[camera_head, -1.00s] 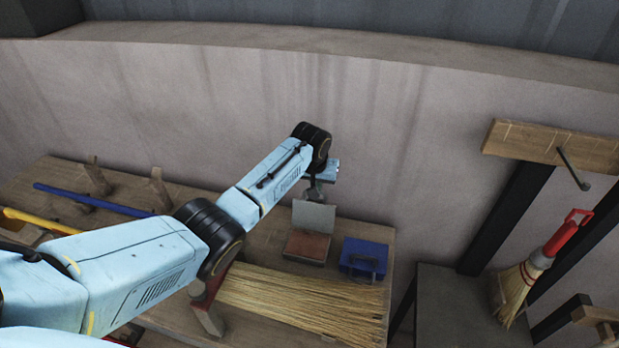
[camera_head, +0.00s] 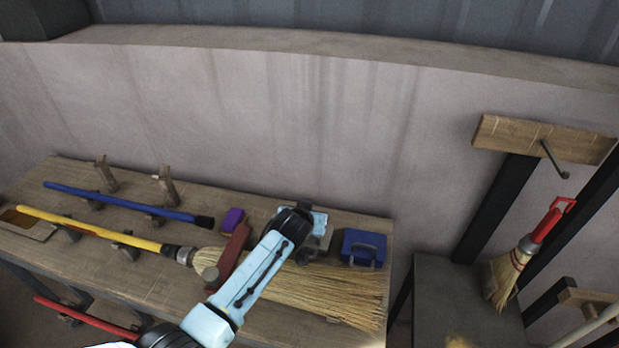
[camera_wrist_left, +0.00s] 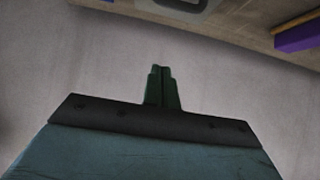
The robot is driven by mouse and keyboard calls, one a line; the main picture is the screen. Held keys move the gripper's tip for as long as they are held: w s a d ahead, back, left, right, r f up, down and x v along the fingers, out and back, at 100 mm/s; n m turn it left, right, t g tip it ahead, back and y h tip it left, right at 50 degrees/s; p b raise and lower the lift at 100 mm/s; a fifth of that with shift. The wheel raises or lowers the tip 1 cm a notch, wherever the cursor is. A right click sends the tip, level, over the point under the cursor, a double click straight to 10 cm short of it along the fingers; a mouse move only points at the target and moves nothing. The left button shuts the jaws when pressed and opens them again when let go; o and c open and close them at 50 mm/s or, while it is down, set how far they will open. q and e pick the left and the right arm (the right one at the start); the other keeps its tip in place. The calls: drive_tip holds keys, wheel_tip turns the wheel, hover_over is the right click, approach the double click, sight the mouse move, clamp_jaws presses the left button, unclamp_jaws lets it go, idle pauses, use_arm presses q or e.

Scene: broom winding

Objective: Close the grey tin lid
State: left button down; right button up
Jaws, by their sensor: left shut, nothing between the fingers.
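The grey tin (camera_head: 325,241) stands on the workbench between a purple block and a blue box in the head view, largely covered by my left arm. The visible part of its top is grey, with no red-brown inside showing. I cannot tell whether the lid is fully down. Part of a grey, rounded, rimmed surface, likely the tin (camera_wrist_left: 172,4), is cut off at the top edge of the left wrist view. My left gripper (camera_wrist_left: 162,73) is shut and empty, with the tin beyond its tips. In the head view its fingertips are hidden. My right gripper is not in view.
The blue box (camera_head: 364,248) is right of the tin. The purple block (camera_head: 233,219) is left of it. Broom bristles (camera_head: 345,293) and a red clamp (camera_head: 232,254) lie in front. Blue (camera_head: 115,198) and yellow (camera_head: 95,229) handles rest at left. The wall (camera_head: 290,130) rises behind.

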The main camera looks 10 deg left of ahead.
use_arm(q)
drive_tip(key=shift+s+a+f, duration=0.15)
drive_tip(key=shift+s+f, duration=0.6)
drive_tip(key=shift+s, duration=0.2)
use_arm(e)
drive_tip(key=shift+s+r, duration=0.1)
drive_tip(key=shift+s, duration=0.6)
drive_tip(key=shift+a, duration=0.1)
use_arm(q)
drive_tip(key=p+v, duration=0.2)
drive_tip(key=v, duration=1.1)
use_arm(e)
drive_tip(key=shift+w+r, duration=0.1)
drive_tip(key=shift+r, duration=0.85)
use_arm(q)
drive_tip(key=shift+s+r, duration=0.1)
drive_tip(key=shift+s, duration=0.1)
